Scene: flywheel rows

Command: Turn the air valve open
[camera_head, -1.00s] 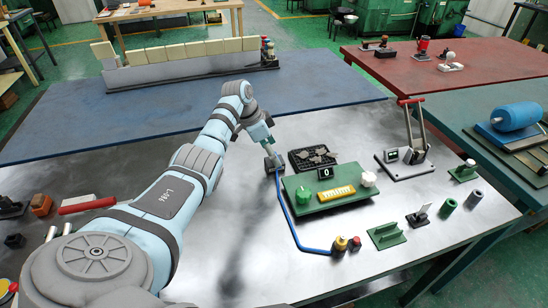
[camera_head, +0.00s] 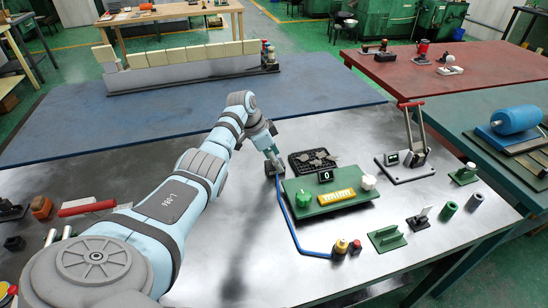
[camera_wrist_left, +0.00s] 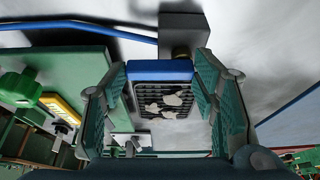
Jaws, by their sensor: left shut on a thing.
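In the head view the valve stands beside the black grid tray, mostly hidden by my left gripper (camera_head: 272,159). In the left wrist view the gripper's green-padded fingers (camera_wrist_left: 166,80) are on either side of the blue handle, shut on it. The handle lies crosswise in that view. My right gripper is not in view.
The black tray (camera_head: 293,160) holds grey pieces close by the gripper. A green panel (camera_head: 330,208) with a green knob (camera_head: 303,199), yellow strip and counter showing 0 stands in front. A red-handled toggle press (camera_head: 407,165) is at the right.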

